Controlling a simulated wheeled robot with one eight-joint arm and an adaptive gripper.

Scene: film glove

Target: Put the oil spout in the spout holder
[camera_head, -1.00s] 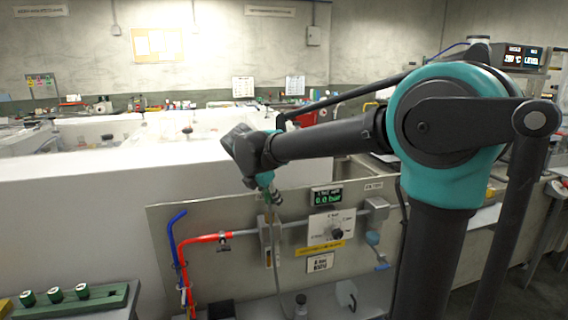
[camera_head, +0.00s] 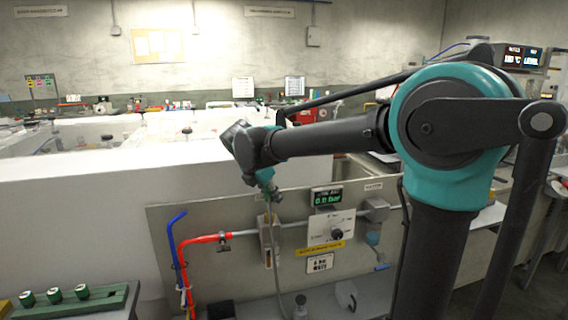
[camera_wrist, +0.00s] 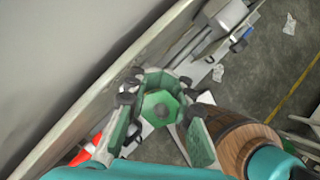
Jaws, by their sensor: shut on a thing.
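My gripper (camera_head: 268,190) is in front of the grey wall panel (camera_head: 215,275), pointing down. In the wrist view, its fingers (camera_wrist: 160,112) close around a green hexagonal piece (camera_wrist: 160,106), which I take to be the top of the oil spout. In the head view, a thin pale tube (camera_head: 275,245) hangs below the gripper, apparently part of the spout. It passes in front of a grey slotted bracket (camera_head: 264,232) on the panel. I cannot tell whether this bracket is the spout holder. The tube's lower end is not clear.
A red pipe (camera_head: 188,265) and blue pipe (camera_head: 171,235) run at the panel's left. A pressure display (camera_head: 327,196) and dial plate (camera_head: 325,226) are at its right. A green rack (camera_head: 85,303) with several green-capped items is at lower left.

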